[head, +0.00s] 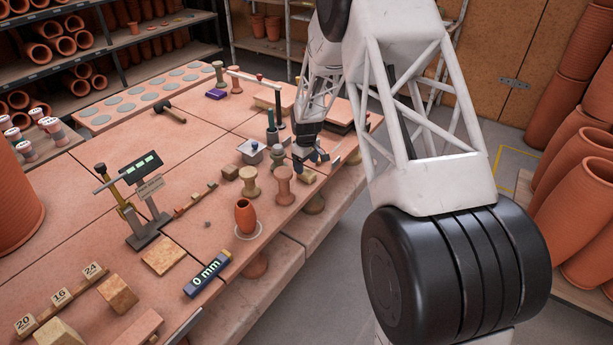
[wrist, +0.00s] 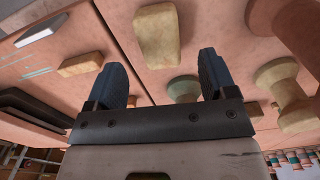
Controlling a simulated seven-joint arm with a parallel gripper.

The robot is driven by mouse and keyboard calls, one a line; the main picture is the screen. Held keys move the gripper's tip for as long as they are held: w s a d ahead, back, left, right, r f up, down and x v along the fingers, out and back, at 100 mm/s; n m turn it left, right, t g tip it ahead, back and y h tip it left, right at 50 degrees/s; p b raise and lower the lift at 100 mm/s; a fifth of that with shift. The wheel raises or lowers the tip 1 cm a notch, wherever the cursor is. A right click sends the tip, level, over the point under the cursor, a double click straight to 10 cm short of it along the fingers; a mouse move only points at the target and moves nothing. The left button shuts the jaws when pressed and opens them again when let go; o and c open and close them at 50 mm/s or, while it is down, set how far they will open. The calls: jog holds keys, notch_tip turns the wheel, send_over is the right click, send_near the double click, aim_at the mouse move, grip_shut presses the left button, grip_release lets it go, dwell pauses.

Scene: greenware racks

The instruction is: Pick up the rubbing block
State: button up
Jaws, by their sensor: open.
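A tan, rounded-edged block (head: 308,176), which looks like the rubbing block, lies on the terracotta-coloured table near its right edge. It also shows in the wrist view (wrist: 157,35), beyond the fingertips and roughly in line with the gap between them. My gripper (head: 311,160) is just above and behind this block in the head view. In the wrist view its two dark blue fingers (wrist: 164,75) stand wide apart with nothing held. The block appears apart from both fingers. No label on it can be read.
Wooden spools (head: 284,186) stand left of the block, and a terracotta cup (head: 245,216) is nearer. Another tan block (wrist: 80,64) lies left in the wrist view, by a dark stack (wrist: 30,115). A grey lidded box (head: 251,151) stands close by.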

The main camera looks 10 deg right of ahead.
aim_at(307, 171)
jog(key=shift+f, duration=0.1)
jog(key=shift+s+d+f, duration=0.1)
jog(key=shift+f, duration=2.4)
jog(key=shift+c, duration=0.3)
jog(key=c, duration=1)
jog(key=shift+r, duration=0.2)
jog(key=shift+r, duration=0.85)
jog(key=shift+s+r, duration=0.35)
jog(key=shift+r, duration=0.45)
jog(key=s, duration=0.5)
jog(key=s+r, duration=0.1)
jog(key=s, duration=0.9)
jog(key=shift+s+d+r, duration=0.15)
jog(key=shift+s, duration=0.05)
